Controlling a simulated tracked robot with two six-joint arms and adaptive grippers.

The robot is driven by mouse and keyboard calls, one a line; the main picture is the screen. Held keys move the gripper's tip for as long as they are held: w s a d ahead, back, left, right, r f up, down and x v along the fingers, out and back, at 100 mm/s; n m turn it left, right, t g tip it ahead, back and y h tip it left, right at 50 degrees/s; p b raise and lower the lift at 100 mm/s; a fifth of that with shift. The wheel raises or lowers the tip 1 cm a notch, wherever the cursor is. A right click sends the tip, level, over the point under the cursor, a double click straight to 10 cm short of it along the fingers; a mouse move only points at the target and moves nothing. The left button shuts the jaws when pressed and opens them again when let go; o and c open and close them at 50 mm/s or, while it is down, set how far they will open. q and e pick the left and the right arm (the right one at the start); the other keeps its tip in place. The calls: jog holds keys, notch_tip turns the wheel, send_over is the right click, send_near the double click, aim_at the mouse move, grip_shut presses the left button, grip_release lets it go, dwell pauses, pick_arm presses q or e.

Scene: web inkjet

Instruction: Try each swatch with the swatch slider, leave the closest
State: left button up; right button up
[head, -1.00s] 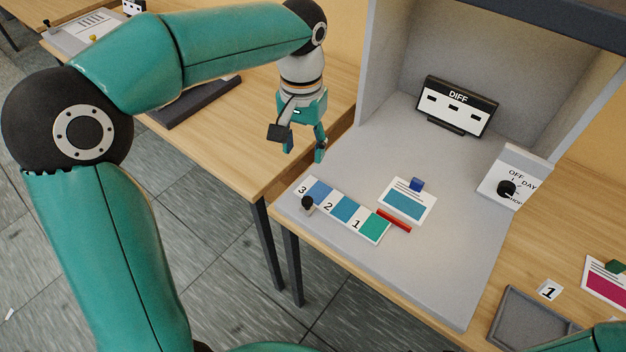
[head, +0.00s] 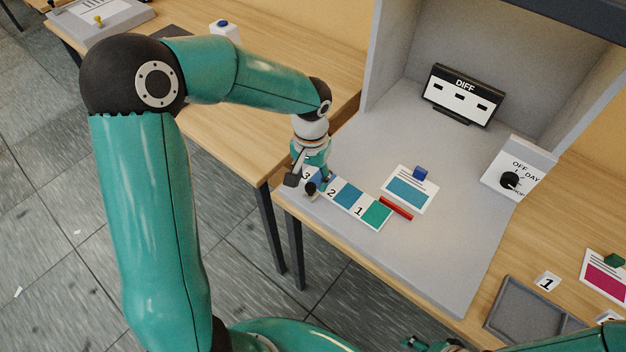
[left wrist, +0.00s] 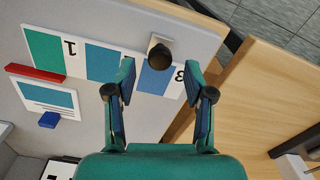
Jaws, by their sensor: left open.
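The swatch slider is a white strip (head: 335,199) with numbered colour patches: 1 green, 2 and 3 blue. It lies on the grey booth floor, and in the left wrist view it shows at the upper left (left wrist: 104,62). A black knob on a small pale block (head: 310,188) stands at its 3 end, also in the left wrist view (left wrist: 160,54). My open left gripper (head: 318,176) is over the 3 end; in the left wrist view its fingers (left wrist: 160,72) stand on either side of the knob's line, with nothing seen gripped. A card with a teal patch (head: 407,190) lies beside the strip.
A red bar (head: 396,207) lies at the strip's green end. A DIFF display (head: 460,95) with dashes stands at the back. A dial box (head: 518,170) stands right. A grey tray (head: 530,312) and a magenta card (head: 606,272) are on the right-hand table.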

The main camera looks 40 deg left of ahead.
pick_arm(q)
jog(key=shift+f, duration=1)
grip_shut()
